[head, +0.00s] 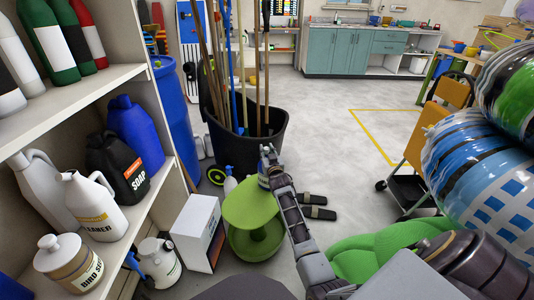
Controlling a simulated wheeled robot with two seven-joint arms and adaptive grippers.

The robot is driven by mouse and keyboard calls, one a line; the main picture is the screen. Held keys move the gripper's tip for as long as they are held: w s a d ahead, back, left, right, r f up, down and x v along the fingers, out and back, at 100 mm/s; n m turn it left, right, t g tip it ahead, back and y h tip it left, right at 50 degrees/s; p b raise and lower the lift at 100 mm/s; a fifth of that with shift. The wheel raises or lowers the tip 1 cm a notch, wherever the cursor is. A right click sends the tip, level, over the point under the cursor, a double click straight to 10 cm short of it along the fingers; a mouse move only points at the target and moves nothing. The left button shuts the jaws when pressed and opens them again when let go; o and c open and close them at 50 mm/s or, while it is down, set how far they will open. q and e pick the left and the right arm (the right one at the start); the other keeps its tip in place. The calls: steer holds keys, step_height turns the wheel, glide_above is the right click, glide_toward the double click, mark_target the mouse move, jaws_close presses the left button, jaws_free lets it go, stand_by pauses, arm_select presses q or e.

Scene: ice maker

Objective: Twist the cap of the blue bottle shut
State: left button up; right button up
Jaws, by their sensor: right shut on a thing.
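My right gripper (268,158) reaches in from the lower right, above the back edge of a green round stool (250,212). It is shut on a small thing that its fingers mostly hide. A bit of blue-grey (263,181) shows just below the fingers at the stool top. It may be the blue bottle, but its cap and shape cannot be made out. A larger blue jug (135,127) stands on the middle shelf at the left, away from the gripper. My left gripper is not in view.
Shelves (160,90) with jugs and bottles fill the left. A black bin (245,145) with long poles stands behind the stool. A white box (197,232) is left of it, two dark bars (318,206) right. A cart (410,160) stands at right; open floor lies beyond.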

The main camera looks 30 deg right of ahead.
stand_by(0.5)
steer(key=o, duration=1)
steer(key=shift+o, duration=0.2)
steer(key=v, duration=0.7)
steer(key=shift+s+a, duration=0.15)
steer(key=shift+s, duration=0.05)
